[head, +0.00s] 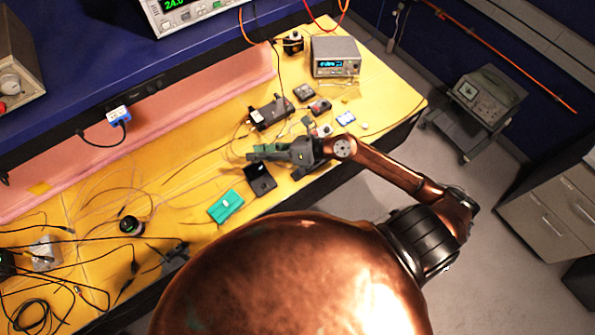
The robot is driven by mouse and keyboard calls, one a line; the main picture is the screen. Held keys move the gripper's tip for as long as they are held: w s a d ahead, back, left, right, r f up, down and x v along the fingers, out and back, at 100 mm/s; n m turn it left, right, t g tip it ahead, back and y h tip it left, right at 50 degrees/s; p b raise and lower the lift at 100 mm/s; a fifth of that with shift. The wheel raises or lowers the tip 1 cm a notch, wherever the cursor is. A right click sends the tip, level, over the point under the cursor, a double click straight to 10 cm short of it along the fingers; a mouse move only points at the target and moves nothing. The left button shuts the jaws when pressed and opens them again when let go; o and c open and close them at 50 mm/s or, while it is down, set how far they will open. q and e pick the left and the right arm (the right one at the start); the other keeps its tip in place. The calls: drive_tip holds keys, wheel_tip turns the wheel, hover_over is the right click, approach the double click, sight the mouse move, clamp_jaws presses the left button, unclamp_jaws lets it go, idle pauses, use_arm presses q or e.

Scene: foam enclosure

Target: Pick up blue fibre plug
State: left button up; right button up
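My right gripper (256,153) reaches in from the right over the yellow bench, its fingers pointing left. It is small in the picture, and I cannot tell whether its fingers are apart or closed, or whether anything is between them. I cannot make out a blue fibre plug for certain. A small blue-and-white item (346,118) lies on the bench to the right of the gripper. A dark grey part (175,259) at the bench's front edge may be my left gripper, largely hidden.
A green case (226,206) and a black case (260,180) lie near the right gripper. A black device (270,113) and small boxes stand behind it. A grey instrument (335,57) is at the far end. Loose cables cover the left bench.

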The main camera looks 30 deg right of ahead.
drive_tip(key=s+d+f+n+g+h, duration=0.35)
drive_tip(key=d+f+n, duration=0.2)
drive_tip(key=f, duration=0.35)
drive_tip(key=g+h+p, duration=0.1)
drive_tip(key=g+h, duration=0.2)
drive_tip(key=h, duration=0.2)
approach(300, 170)
drive_tip(key=s+a, duration=0.1)
drive_tip(key=a, duration=0.1)
drive_tip(key=shift+n+t+y, duration=0.25)
drive_tip(key=shift+n+t, duration=0.1)
drive_tip(key=p+x, duration=0.2)
drive_tip(key=x, duration=0.3)
drive_tip(key=shift+d, duration=0.1)
drive_tip(key=shift+w+f, duration=0.2)
drive_tip(key=shift+f, duration=0.5)
drive_tip(key=shift+c, duration=0.3)
clamp_jaws()
